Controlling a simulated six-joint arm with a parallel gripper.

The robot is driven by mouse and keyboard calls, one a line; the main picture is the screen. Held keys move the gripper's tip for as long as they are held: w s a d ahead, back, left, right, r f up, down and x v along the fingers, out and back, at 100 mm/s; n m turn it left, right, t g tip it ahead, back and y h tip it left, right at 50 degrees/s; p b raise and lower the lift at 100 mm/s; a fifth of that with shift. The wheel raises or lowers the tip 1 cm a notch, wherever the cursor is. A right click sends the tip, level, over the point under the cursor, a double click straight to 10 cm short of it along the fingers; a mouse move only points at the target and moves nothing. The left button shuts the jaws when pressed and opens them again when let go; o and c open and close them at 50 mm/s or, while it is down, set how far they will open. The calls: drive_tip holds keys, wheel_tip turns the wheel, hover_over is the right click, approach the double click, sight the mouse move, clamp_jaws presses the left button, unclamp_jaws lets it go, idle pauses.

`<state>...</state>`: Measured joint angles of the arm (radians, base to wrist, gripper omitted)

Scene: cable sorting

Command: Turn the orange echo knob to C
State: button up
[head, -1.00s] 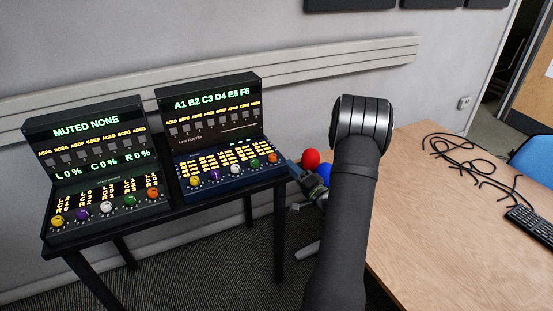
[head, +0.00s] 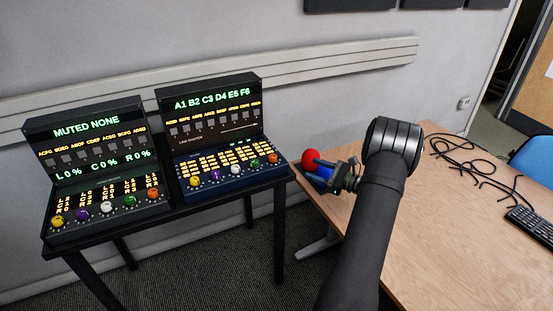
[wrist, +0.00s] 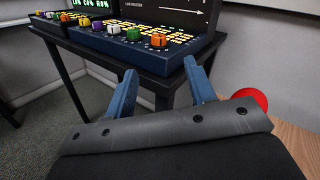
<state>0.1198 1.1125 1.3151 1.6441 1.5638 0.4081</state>
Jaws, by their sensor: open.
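Two consoles each carry an orange knob at the right end of a knob row. One orange knob (head: 152,194) is on the left, dark console (head: 48,231). The other orange knob (head: 273,159) is on the right, blue console (head: 197,199), and also shows in the wrist view (wrist: 158,40). I cannot read an echo label or either pointer's setting. My gripper (head: 311,160) is open and empty, to the right of the blue console and apart from it. In the wrist view its blue fingers (wrist: 160,68) point toward the blue console's front, below the orange knob.
A black stand (head: 279,235) holds both consoles. A red ball (head: 310,157) and a blue ball sit close to my gripper at the wooden table's (head: 440,230) left edge. Black cables (head: 465,160) and a keyboard (head: 530,222) lie on the table.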

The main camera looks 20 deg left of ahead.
drive_tip(key=d+m, duration=0.1)
drive_tip(key=m, duration=0.1)
drive_tip(key=g, duration=0.1)
approach(276, 158)
drive_tip(key=a, duration=0.3)
drive_tip(key=w+a, duration=0.1)
drive_tip(key=a, duration=0.6)
drive_tip(key=shift+w, duration=0.25)
drive_tip(key=shift+d, duration=0.1)
drive_tip(key=c, duration=1)
